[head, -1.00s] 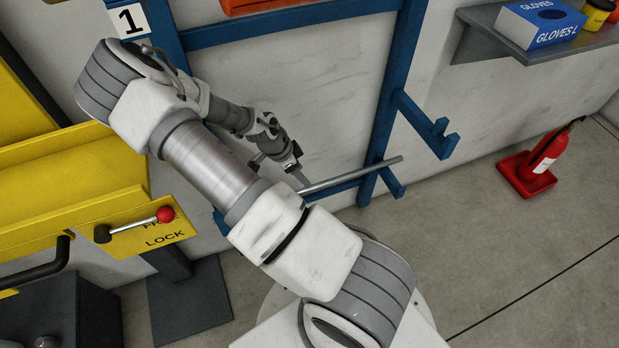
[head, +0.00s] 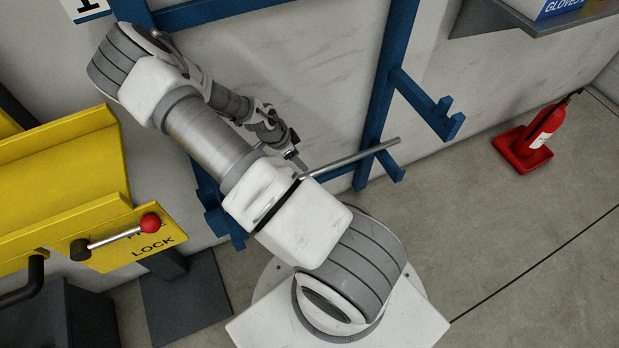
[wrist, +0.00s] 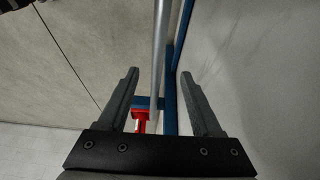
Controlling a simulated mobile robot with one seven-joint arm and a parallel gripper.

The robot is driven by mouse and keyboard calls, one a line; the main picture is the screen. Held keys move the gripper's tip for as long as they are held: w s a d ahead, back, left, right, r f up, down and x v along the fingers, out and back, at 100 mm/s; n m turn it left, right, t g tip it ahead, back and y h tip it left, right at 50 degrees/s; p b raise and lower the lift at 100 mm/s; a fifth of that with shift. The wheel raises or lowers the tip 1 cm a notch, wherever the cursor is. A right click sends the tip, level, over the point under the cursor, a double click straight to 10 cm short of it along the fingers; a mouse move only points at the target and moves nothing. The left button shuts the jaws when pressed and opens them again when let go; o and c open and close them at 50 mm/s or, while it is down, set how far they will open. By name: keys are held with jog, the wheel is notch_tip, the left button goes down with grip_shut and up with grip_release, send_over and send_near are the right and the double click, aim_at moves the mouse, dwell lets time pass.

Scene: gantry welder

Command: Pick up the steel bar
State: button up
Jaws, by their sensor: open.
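The steel bar (head: 352,158) is a thin grey rod resting on the lower blue arm of the wall rack in the head view. Its left part is hidden behind my arm. My gripper (head: 298,162) is open, close to the bar, left of its visible stretch. In the wrist view the bar (wrist: 159,55) runs lengthwise between the two spread fingers of my gripper (wrist: 160,73), with gaps on both sides. The fingers do not grip it. How far the bar lies beyond the fingertips is hard to tell.
The blue rack (head: 378,95) stands against the pale wall, with another hooked arm (head: 428,105) above right. A red fire extinguisher (head: 541,130) stands on the floor at right. A yellow machine (head: 60,185) with a red-knobbed lever (head: 150,222) is at left. Floor at lower right is clear.

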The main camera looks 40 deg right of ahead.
jog(key=b, duration=0.1)
send_over(308, 174)
jog(key=a, duration=0.1)
jog(key=f, duration=0.4)
jog(key=shift+w+a+f, duration=0.15)
jog(key=shift+w, duration=0.2)
jog(key=b+x, duration=0.2)
jog(key=x, duration=0.1)
jog(key=b+x, duration=0.1)
jog(key=x, duration=0.1)
jog(key=shift+s+a+f, duration=0.1)
jog(key=shift+a+f, duration=0.2)
jog(key=shift+a, duration=0.05)
grip_shut()
jog(key=shift+r, duration=0.1)
